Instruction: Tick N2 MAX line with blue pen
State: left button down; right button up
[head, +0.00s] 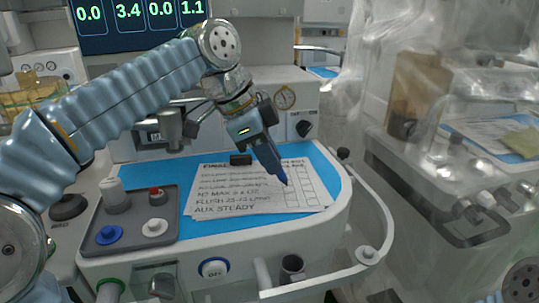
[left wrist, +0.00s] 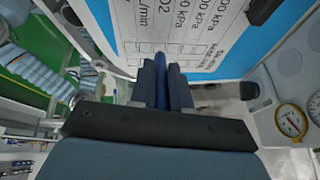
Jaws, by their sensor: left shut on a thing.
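The paper checklist (head: 240,200) lies on the blue top of the cart, with printed lines and columns of boxes at its right. The N2 MAX line (head: 222,192) is third from the bottom, above FLUSH and AUX STEADY. My left gripper (head: 268,152) is shut on the blue pen (head: 282,179), which points down over the box columns near that line's height. I cannot tell whether the tip touches the paper. In the left wrist view the pen (left wrist: 162,86) sits between the fingers, against the sheet (left wrist: 175,35). My right gripper is not in view.
A grey tray (head: 170,238) with white, blue and red-topped knobs stands left of the paper. A dark clip (head: 240,159) lies at the sheet's top. A rail (head: 375,225) curves round the cart's right edge. A plastic-draped cart (head: 440,140) stands at right.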

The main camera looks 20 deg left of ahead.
pick_arm(q)
jog(key=shift+f+b, duration=0.3)
jog(key=shift+f, duration=0.1)
dwell(0.3)
jog(key=shift+w+d+p, duration=0.2)
jog(key=shift+d+p, duration=0.2)
jog(key=shift+d, duration=0.05)
dwell(0.8)
jog(key=shift+r+p, duration=0.75)
jog(key=shift+r, duration=2.8)
jog(key=shift+s, duration=0.1)
